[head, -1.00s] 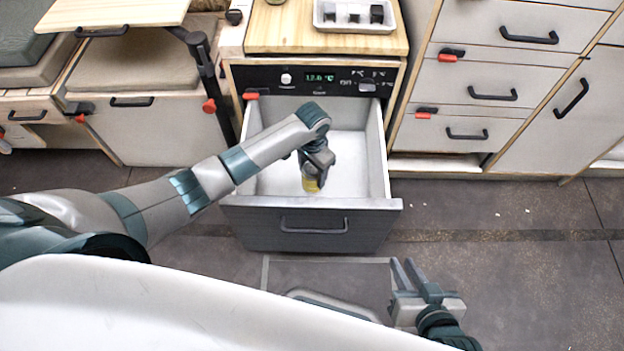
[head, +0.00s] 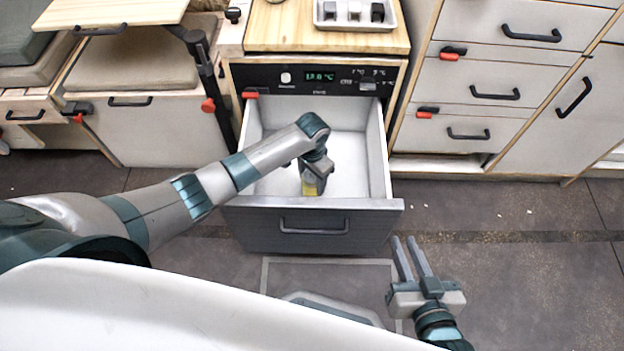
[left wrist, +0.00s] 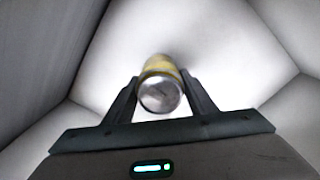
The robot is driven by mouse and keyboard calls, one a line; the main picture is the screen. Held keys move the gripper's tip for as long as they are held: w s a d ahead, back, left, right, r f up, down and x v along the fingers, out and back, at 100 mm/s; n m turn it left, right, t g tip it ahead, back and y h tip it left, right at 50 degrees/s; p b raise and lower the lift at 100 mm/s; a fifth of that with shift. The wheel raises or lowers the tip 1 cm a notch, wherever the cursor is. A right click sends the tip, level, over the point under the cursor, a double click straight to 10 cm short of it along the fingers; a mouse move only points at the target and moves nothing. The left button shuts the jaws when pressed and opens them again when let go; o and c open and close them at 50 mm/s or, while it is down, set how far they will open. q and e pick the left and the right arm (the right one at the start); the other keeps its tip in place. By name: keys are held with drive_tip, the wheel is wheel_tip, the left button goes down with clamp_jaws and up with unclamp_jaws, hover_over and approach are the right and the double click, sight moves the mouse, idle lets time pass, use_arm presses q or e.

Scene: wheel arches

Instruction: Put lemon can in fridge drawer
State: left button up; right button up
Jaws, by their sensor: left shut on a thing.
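The fridge drawer (head: 312,228) is pulled open below the black control panel, and its white inside shows. My left gripper (head: 312,184) reaches down into the drawer and is shut on the yellow lemon can (head: 309,187). In the left wrist view the can (left wrist: 159,92) sits between the two fingers of my left gripper (left wrist: 160,94), its silver end facing the camera. Drawer walls surround it there. Whether the can touches the drawer floor I cannot tell. My right gripper (head: 411,258) is open and empty, over the floor in front of the drawer at right.
A wooden counter (head: 270,28) with a white tray (head: 354,22) stands above the drawer. White cabinets with black handles (head: 494,94) are at right. A bench with a cushion (head: 145,62) and a table leg (head: 206,80) stand at left.

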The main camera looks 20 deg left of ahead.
use_arm(q)
drive_tip(key=shift+f, duration=0.1)
drive_tip(key=o, duration=1.4)
drive_tip(key=shift+c, duration=0.2)
drive_tip(key=shift+r, duration=0.35)
drive_tip(key=shift+r+p, duration=0.3)
drive_tip(key=shift+r, duration=0.35)
wheel_tip(320, 180, up, 4)
drive_tip(key=shift+r+p, duration=0.2)
drive_tip(key=shift+p, duration=0.45)
drive_tip(key=shift+r+p, duration=0.7)
drive_tip(key=shift+r, duration=2.25)
use_arm(e)
drive_tip(key=s+d+f+g+h, duration=0.1)
drive_tip(key=s+d+f+g, duration=0.3)
drive_tip(key=s+f, duration=0.1)
drive_tip(key=shift+s+f+g+h, duration=0.15)
drive_tip(key=shift+f+g+h, duration=0.15)
drive_tip(key=shift+g+h, duration=0.1)
